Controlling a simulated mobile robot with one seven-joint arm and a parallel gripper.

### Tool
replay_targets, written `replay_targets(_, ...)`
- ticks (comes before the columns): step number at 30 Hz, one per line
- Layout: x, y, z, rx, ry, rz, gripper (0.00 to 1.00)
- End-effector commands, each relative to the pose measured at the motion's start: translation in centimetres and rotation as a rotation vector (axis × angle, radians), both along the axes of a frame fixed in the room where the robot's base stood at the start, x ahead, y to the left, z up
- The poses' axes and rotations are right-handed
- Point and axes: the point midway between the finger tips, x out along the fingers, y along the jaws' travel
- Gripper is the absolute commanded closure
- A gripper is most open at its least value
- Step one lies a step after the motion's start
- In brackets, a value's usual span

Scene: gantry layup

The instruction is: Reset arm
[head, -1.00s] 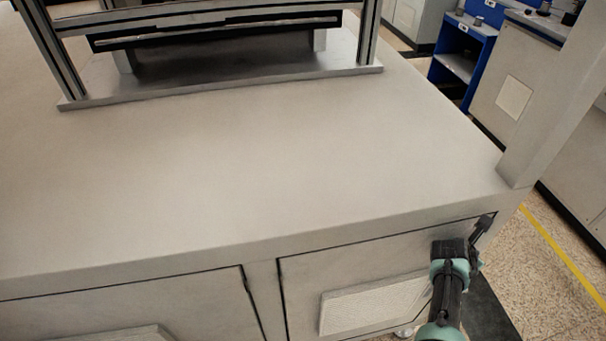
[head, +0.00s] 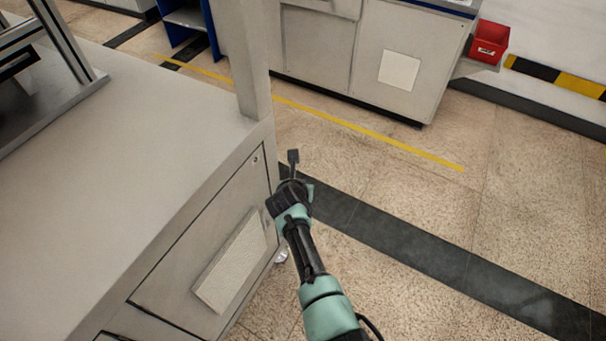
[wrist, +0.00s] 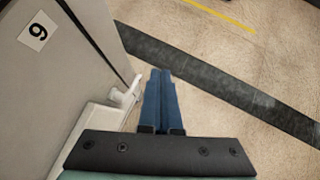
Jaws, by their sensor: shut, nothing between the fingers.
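My gripper (head: 293,158) is in the head view, at the end of my teal and black arm. It is out over the floor, just to the right of the grey cabinet's corner and apart from it. In the wrist view my gripper's two blue fingers (wrist: 162,85) lie side by side, shut with nothing between them. They point over the speckled floor and the dark floor stripe.
The grey cabinet (head: 120,130) with a post at its corner fills the left. A grey counter (head: 350,60) stands at the back, with a red bin (head: 488,42) near its right end. Open floor (head: 420,195) with a yellow line lies to the right.

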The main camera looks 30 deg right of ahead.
Motion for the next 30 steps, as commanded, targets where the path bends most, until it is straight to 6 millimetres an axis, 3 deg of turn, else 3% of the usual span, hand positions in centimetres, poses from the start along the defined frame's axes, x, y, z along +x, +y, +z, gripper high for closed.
replay_targets(13,-0.7,-0.4,0.8,0.001,-0.001,0.0,1.0)
replay_targets(17,0.8,0.6,3.0,0.044,-0.076,-0.028,1.0)
replay_targets(20,3.4,2.6,7.2,0.141,-0.221,-0.082,1.0)
replay_targets(23,6.2,5.2,13.3,0.297,-0.413,-0.152,1.0)
replay_targets(27,8.7,9.1,22.7,0.563,-0.674,-0.233,1.0)
replay_targets(30,9.2,11.7,29.9,0.788,-0.847,-0.277,1.0)
